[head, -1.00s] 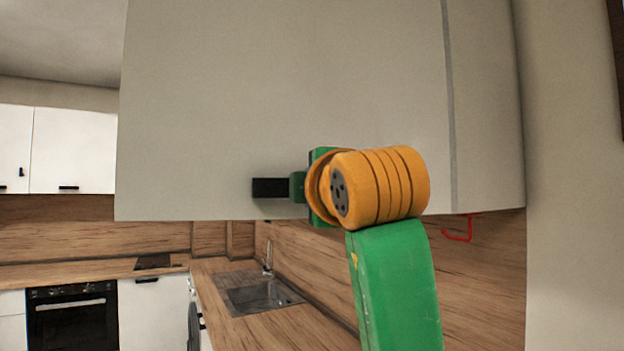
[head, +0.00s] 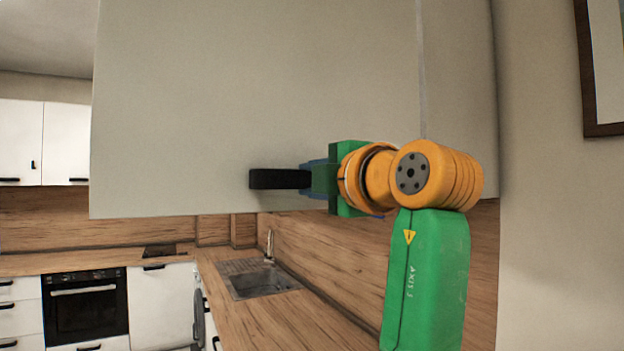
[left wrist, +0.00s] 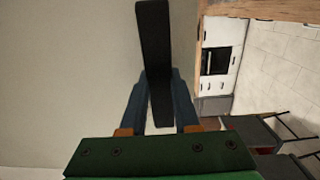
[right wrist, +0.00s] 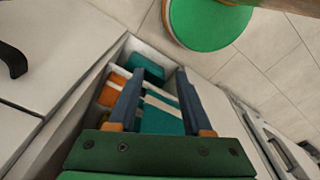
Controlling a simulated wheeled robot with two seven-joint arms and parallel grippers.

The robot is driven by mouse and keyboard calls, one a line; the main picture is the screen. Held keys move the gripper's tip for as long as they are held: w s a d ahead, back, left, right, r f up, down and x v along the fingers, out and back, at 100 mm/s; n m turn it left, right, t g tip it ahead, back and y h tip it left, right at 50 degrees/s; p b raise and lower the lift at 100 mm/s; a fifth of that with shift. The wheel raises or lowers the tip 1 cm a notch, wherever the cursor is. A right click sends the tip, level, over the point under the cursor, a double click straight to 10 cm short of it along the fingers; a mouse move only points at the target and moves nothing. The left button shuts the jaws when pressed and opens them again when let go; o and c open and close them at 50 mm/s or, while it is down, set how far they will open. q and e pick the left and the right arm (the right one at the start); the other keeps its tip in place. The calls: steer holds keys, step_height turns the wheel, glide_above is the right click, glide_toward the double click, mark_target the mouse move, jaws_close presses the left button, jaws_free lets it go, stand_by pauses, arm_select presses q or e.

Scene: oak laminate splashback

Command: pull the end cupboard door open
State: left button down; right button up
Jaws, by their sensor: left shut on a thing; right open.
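The pale cupboard door (head: 240,90) fills the upper middle of the head view. Its black bar handle (head: 275,179) sits near the lower edge. My left gripper (head: 312,178) is shut on the right end of this handle. In the left wrist view the handle (left wrist: 152,45) runs between the two fingers of the left gripper (left wrist: 158,85). I cannot tell from the head view how far the door stands from its frame. My right gripper (right wrist: 155,85) shows only in the right wrist view, open, with nothing clasped between its fingers.
Below the right gripper is an open drawer (right wrist: 115,55) with teal and orange things. The sink (head: 258,278) and worktop lie below the cupboard. A picture frame (head: 592,70) hangs on the right wall.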

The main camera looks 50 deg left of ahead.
arm_select(q)
steer(key=c, duration=0.6)
jaws_free()
steer(key=shift+a, duration=0.15)
steer(key=shift+c, duration=0.2)
steer(key=b+v, duration=0.1)
steer(key=v, duration=0.6)
